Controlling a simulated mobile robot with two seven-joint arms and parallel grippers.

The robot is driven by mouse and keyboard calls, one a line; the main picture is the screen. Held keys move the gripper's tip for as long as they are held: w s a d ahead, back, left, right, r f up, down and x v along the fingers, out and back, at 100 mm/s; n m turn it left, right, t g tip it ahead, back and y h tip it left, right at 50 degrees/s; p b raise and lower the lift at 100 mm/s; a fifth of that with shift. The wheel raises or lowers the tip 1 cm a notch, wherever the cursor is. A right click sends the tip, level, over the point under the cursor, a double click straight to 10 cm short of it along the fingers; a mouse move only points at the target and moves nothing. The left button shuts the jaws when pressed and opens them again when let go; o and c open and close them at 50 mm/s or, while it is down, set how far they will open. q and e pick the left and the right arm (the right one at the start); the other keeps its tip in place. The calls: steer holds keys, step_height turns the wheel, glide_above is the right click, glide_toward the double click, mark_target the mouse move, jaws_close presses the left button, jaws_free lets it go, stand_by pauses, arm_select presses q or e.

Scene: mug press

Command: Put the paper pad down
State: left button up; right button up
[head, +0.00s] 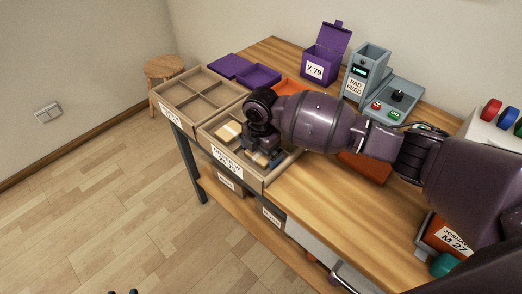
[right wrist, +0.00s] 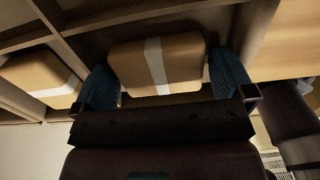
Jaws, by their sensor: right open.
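The paper pad (right wrist: 182,62), a tan block with a white band, lies between the two fingers of my right gripper (right wrist: 165,85) in the right wrist view. The fingers are apart, one on each side of it; any small gap to the pad is hard to tell. In the head view my right gripper (head: 262,158) points down into the divided tray (head: 208,130) at the front of the bench and hides much of it. A second banded pad (right wrist: 42,78) sits in the neighbouring compartment; a pale pad (head: 229,130) shows left of my gripper. Dark tips at the bottom edge may be my left gripper (head: 123,292).
A purple lidded box (head: 322,66), the grey pad feed machine (head: 356,84) and a button panel (head: 390,103) stand behind. Bare bench top (head: 340,205) lies in front of my right arm.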

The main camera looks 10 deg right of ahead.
step_height(320, 180, up, 12)
steer(key=p, duration=0.2)
steer(key=shift+r, duration=0.15)
stand_by(0.6)
